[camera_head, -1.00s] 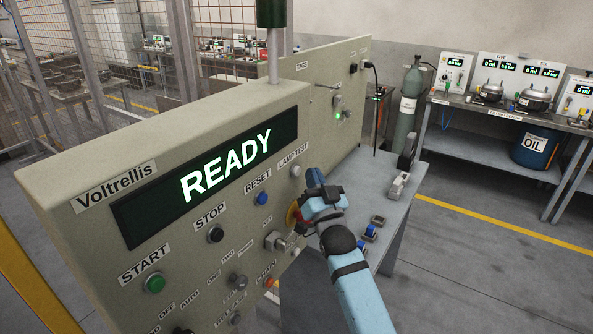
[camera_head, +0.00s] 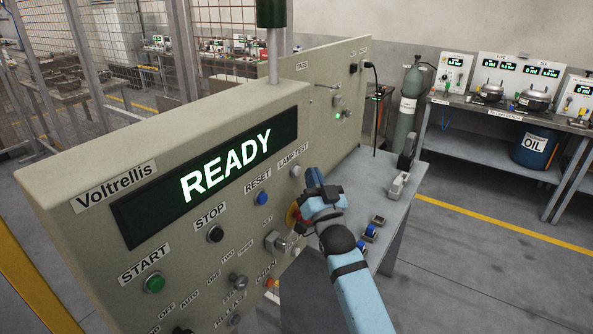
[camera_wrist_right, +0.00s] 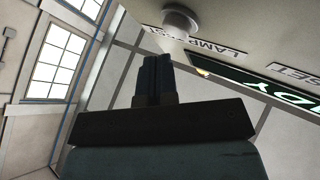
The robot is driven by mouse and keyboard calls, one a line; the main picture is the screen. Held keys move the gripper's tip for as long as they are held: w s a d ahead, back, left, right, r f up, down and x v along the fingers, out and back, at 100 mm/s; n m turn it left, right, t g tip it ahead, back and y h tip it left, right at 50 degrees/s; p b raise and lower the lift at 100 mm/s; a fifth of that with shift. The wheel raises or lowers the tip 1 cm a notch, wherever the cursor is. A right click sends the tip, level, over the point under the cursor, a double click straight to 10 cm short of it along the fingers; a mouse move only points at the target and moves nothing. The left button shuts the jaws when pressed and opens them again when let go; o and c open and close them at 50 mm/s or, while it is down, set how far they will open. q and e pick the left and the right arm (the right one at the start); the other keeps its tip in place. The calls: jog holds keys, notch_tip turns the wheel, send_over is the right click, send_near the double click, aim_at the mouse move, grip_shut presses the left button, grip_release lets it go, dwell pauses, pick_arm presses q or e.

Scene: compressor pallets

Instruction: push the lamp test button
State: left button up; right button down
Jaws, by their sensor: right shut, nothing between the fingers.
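The lamp test button (camera_head: 295,171) is a small white round button at the right end of the upper row on the beige Voltrellis panel, beside its LAMP TEST label. In the right wrist view the white button (camera_wrist_right: 181,22) stands out from the panel, just beyond the fingertips. My right gripper (camera_head: 312,176) is shut and empty, close to the right of the button and seemingly apart from it. In the wrist view its dark fingers (camera_wrist_right: 157,62) are together, below the button. My left gripper is out of view.
The panel display (camera_head: 210,175) reads READY. A blue RESET button (camera_head: 261,198), a black STOP button (camera_head: 215,233) and a green START button (camera_head: 154,284) lie to the left. A grey table (camera_head: 385,205) with small parts stands right of the panel.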

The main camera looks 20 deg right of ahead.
jog(key=shift+w+a, duration=0.3)
jog(key=shift+w, duration=0.05)
jog(key=shift+w+a, duration=0.15)
dwell(0.4)
